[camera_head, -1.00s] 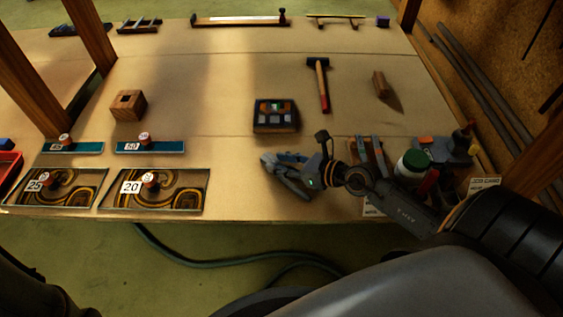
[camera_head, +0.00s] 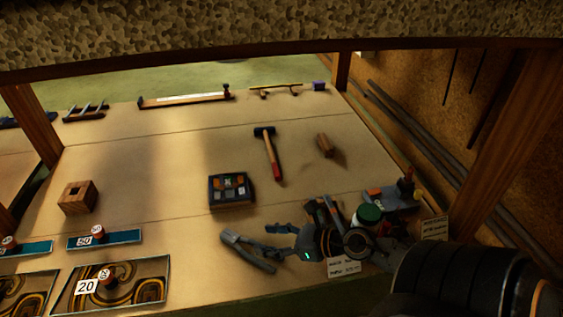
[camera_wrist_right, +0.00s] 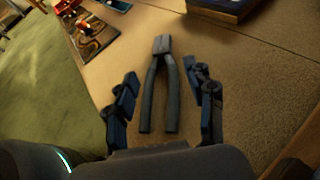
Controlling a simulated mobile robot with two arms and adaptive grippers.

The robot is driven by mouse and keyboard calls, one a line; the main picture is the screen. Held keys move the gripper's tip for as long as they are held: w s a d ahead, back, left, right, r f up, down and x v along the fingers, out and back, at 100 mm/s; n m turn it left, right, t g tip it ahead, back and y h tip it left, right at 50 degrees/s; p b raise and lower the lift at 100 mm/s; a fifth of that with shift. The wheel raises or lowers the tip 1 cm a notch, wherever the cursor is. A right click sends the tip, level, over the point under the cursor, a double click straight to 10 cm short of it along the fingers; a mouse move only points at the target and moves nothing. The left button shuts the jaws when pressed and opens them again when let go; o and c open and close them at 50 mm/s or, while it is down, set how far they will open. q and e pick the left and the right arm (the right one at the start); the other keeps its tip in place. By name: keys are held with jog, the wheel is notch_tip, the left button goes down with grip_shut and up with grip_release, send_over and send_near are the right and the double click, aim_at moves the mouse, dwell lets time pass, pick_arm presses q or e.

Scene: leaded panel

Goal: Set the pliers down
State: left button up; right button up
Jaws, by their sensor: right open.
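The grey pliers (camera_head: 243,249) lie on the bench near its front edge in the head view. In the right wrist view the pliers (camera_wrist_right: 161,75) have their head pointing away from me and their two handles towards the palm. My right gripper (camera_head: 283,242) is just right of the pliers, over the bench. The wrist view shows its fingers (camera_wrist_right: 160,82) spread wide, one on each side of the pliers, with a gap to the handles. My left gripper is not in view.
A small box with coloured pieces (camera_head: 230,189) lies behind the pliers. A patterned panel (camera_head: 137,284) lies at left.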

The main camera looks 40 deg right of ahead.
jog(key=shift+v, duration=1.7)
